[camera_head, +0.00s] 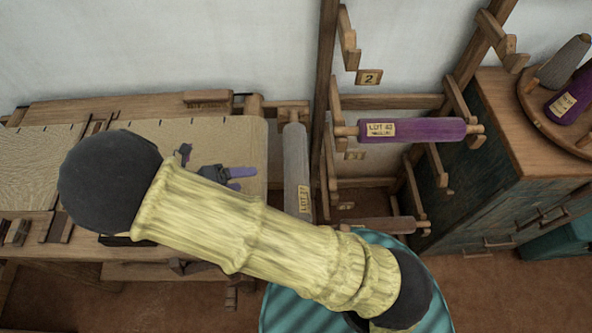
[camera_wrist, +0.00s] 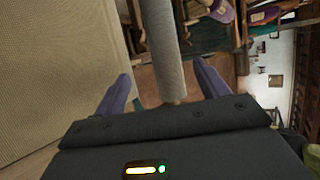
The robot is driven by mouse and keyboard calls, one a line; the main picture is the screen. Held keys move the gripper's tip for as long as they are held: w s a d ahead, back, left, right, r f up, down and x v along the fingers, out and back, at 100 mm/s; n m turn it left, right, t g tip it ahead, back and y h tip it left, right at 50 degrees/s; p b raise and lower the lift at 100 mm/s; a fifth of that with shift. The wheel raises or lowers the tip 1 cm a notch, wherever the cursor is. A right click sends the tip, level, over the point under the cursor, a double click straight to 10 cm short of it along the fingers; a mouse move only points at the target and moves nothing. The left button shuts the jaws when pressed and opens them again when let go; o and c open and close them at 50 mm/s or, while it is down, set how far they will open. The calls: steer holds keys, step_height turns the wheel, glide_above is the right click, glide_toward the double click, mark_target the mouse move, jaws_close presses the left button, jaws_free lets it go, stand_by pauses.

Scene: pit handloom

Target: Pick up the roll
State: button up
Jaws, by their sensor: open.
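My gripper (camera_head: 218,160) is open and empty, over the pale cloth left of the grey roll. In the wrist view, the grey roll (camera_wrist: 168,50) runs down the picture between my two purple fingers (camera_wrist: 162,72); I see no contact. My arm hides part of the loom's front and the roll's near end.
The wooden rack (camera_head: 325,90) stands right of the loom, with another greyish roll (camera_head: 375,225) on lower pegs. A dark cabinet (camera_head: 500,150) at the right bears a round tray (camera_head: 535,112) with a grey and a purple roll. Pale cloth (camera_head: 40,160) covers the loom.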

mark_target(286, 172)
steer(key=x, duration=1.2)
steer(key=shift+r+p, duration=0.15)
steer(key=shift+p, duration=0.15)
steer(key=shift+p+x, duration=0.35)
steer(key=shift+x, duration=2.3)
steer(key=shift+r, duration=0.15)
steer(key=c, duration=1.2)
steer(key=shift+r, duration=0.15)
